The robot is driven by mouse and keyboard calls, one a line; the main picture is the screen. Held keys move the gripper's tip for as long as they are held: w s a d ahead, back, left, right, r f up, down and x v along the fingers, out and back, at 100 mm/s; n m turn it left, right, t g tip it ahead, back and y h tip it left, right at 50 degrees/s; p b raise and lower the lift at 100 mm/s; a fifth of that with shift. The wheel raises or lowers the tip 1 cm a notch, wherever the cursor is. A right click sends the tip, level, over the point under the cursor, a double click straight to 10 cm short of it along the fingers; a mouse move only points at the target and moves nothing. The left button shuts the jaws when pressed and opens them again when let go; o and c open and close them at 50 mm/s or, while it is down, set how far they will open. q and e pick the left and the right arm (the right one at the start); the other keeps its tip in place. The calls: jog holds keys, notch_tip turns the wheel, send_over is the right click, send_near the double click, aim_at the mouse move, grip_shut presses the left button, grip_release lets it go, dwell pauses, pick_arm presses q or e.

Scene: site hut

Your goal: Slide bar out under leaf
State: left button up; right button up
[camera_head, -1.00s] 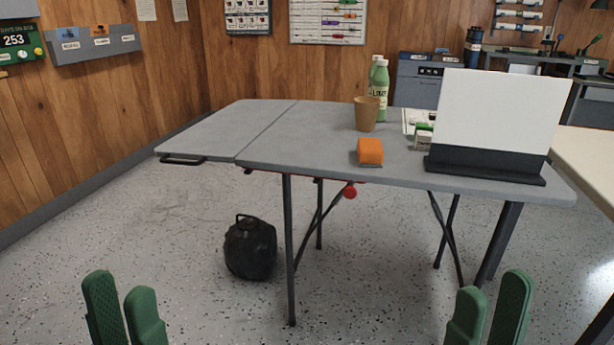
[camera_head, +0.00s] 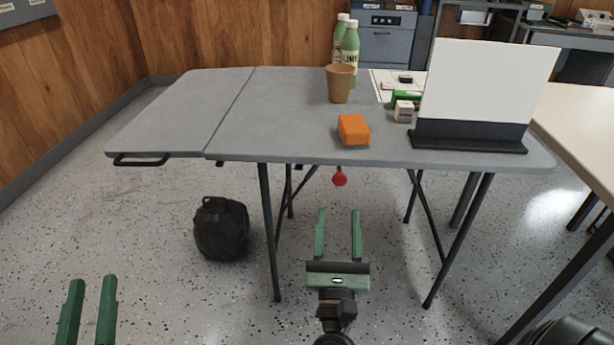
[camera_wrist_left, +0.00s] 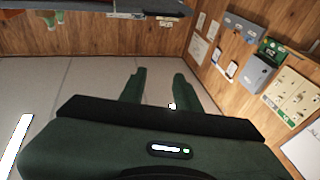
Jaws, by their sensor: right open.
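The grey folding table (camera_head: 290,110) has a leaf (camera_head: 178,112) at its left, raised level with the top. A black handle (camera_head: 141,160) sticks out under the leaf's front edge. A red knob (camera_head: 339,178) hangs under the table's front edge; the rest of the bar is hidden below the top. My right gripper (camera_head: 338,222) is open and empty, pointing toward the table, below and in front of the red knob. My left gripper (camera_head: 92,290) is open and empty at the lower left, in front of the leaf. The left wrist view shows its two fingers (camera_wrist_left: 155,88) apart.
On the table stand an orange block (camera_head: 353,130), a brown cup (camera_head: 340,84), green bottles (camera_head: 349,55) and a white board (camera_head: 488,88) on a dark base. A black bag-like object (camera_head: 221,230) sits on the floor by the left leg. The floor before the leaf is clear.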

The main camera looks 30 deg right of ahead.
aim_at(340, 181)
pick_arm(q)
notch_tip(340, 181, down, 3)
jog(key=shift+w+a+f+g+p, duration=0.15)
jog(key=shift+g+p, duration=0.15)
jog(key=shift+g, duration=0.7)
pick_arm(e)
jog(key=x, duration=0.7)
jog(key=shift+w+d+r, duration=0.15)
jog(key=shift+w+d, duration=0.05)
grip_shut()
